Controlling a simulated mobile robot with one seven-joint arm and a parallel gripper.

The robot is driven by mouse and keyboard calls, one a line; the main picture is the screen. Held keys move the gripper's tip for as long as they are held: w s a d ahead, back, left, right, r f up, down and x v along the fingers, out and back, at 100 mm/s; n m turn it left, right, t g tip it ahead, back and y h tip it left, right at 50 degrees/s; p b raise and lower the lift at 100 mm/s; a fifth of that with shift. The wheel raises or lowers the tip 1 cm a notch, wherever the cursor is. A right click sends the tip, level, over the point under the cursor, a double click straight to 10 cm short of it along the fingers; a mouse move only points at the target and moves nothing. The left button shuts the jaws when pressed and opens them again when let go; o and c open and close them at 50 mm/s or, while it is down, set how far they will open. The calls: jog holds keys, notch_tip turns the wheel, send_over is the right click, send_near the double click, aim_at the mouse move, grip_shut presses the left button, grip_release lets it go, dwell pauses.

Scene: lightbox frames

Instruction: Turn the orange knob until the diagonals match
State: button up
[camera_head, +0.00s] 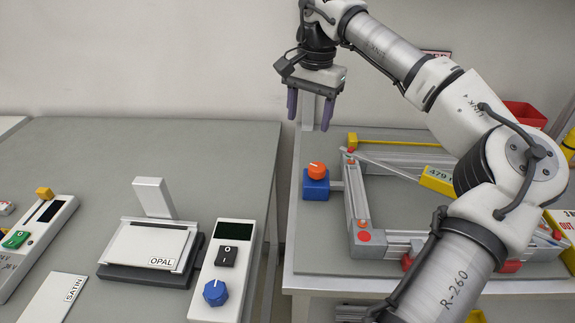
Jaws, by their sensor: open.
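The orange knob (317,170) sits on top of a blue block (316,187) at the left end of the right-hand bench. The block joins a grey metal frame (363,215) with red and orange corner pieces. A thin diagonal bar (385,166) crosses the upper part of the frame toward a yellow piece marked 479 (437,181). My arm hides much of the frame's right side and any other diagonal. My gripper (309,108) is open and empty, pointing down, above and apart from the knob. Its two fingers are dark purple.
The left bench (105,150) holds a lightbox plate labelled OPAL (150,243), a control box with a blue knob (215,292), and a SATIN sheet (58,297). A gap separates the benches. A red bin (525,114) stands at the back right.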

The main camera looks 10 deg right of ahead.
aim_at(317, 166)
jog(key=shift+h, duration=0.3)
jog(key=d+f, duration=0.1)
jog(key=f, duration=0.3)
jog(key=f+p, duration=0.1)
jog(key=f, duration=0.4)
jog(key=d+f+p, duration=0.1)
jog(key=f, duration=0.3)
jog(key=shift+s+d+f, duration=0.2)
jog(key=shift+d, duration=0.1)
jog(key=c, duration=1)
